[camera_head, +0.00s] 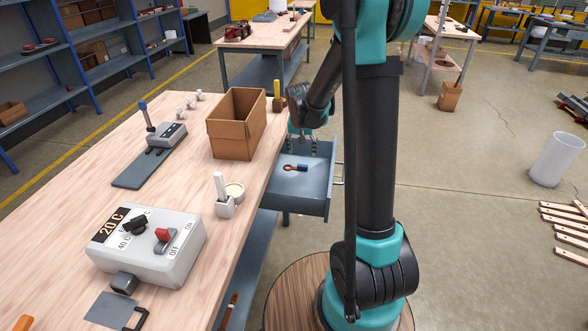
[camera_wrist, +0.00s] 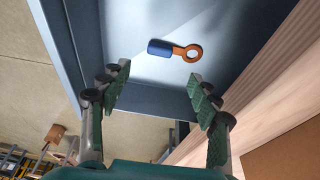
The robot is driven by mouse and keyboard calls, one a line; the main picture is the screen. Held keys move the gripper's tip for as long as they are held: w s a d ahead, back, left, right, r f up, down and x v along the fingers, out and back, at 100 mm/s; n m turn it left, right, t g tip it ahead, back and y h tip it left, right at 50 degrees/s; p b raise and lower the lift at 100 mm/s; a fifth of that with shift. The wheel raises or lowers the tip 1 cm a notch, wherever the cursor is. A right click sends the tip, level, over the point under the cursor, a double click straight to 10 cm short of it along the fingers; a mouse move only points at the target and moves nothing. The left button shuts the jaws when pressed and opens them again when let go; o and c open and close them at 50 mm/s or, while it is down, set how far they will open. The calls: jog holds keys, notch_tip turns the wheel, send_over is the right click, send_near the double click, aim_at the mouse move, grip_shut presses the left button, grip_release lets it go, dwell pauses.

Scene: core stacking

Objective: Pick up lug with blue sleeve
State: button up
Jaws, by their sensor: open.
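The lug with blue sleeve (camera_head: 296,167) lies flat in an open grey drawer (camera_head: 312,200) at the side of the workbench. In the wrist view the lug (camera_wrist: 189,52) shows a copper-coloured ring at right and its blue sleeve (camera_wrist: 160,48) at left, on the pale drawer floor. My gripper (camera_wrist: 160,90) is open and empty, its green-padded fingers spread apart below the lug in the picture. In the head view my gripper (camera_head: 302,140) is above the far part of the drawer, partly hidden by my arm.
A cardboard box (camera_head: 236,124) stands on the workbench (camera_head: 180,185) left of the drawer. The drawer walls surround the lug. A yellow-handled tool (camera_head: 277,96) stands at the bench edge behind the box. A control box (camera_head: 147,245) and a white stand (camera_head: 222,197) sit nearer.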

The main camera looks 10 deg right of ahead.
aim_at(303, 165)
jog(key=shift+x, duration=4.35)
jog(key=shift+s, duration=0.15)
jog(key=shift+c, duration=0.5)
jog(key=c, duration=1.2)
